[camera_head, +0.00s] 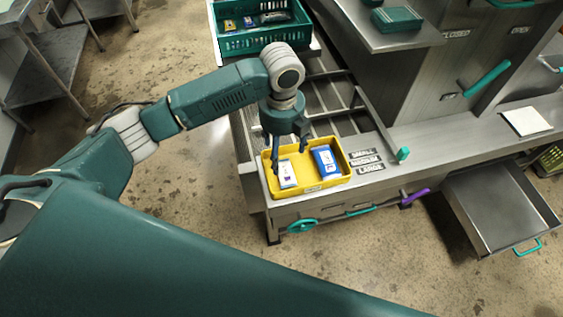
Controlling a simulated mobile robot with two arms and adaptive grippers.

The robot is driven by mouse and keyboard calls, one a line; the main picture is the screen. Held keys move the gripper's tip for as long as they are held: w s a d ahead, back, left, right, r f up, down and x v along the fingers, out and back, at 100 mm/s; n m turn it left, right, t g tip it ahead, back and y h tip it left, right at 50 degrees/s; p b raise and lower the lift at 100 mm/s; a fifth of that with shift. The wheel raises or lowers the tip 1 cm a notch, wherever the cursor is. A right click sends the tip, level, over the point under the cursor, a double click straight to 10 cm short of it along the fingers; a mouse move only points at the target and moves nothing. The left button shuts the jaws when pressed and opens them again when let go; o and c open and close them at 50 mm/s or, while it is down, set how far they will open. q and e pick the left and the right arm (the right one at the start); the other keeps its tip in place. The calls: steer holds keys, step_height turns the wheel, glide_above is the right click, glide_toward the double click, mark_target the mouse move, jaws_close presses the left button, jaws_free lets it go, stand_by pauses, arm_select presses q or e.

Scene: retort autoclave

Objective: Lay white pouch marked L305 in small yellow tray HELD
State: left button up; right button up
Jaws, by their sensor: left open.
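The small yellow tray (342,180) stands on the steel counter. A white pouch (287,174) with a small dark mark lies in its left part; its marking is too small to read. A blue and white pouch (325,160) lies in the tray's right part. My left gripper (289,153) points down over the tray's left part, its fingers apart, just behind the white pouch as seen here. It appears empty. The lettering on the tray is too small to read. My right gripper does not show.
A green crate (250,42) with several pouches stands at the back. Size labels (367,160) lie right of the tray. A teal knob (403,154) stands beyond them. An open steel drawer (500,205) juts out at the right. Floor in front is clear.

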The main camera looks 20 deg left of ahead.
arm_select(q)
step_height(320, 180, up, 4)
steer(key=shift+f, duration=0.25)
stand_by(0.5)
